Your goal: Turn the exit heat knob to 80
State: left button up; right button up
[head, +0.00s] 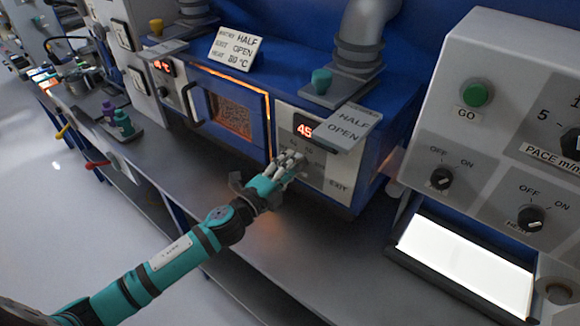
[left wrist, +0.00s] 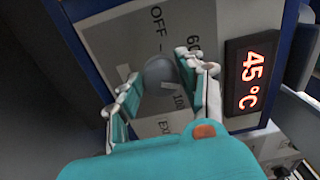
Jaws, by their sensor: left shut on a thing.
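The exit heat knob (left wrist: 160,72) is a grey round knob on the light panel (left wrist: 112,45), with OFF and other numbers printed around it in the left wrist view. My left gripper (head: 290,163) is at the panel marked EXIT, with its fingers shut on both sides of the knob. In the head view the gripper hides the knob. The exit display (head: 304,130) glows red and also shows in the left wrist view (left wrist: 251,76), reading 45 °C. My right gripper is not in view.
A card (head: 235,48) on the blue oven reads HALF, OPEN and 80 °C. A HALF/OPEN plate (head: 340,128) juts out above the exit panel. A teal damper knob (head: 321,80) stands near the pipe. A console (head: 500,110) with GO button and knobs is at right.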

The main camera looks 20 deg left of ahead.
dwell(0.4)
pick_arm(q)
jog(key=o, duration=1.1)
jog(key=shift+o, duration=0.2)
jog(key=v, duration=1.2)
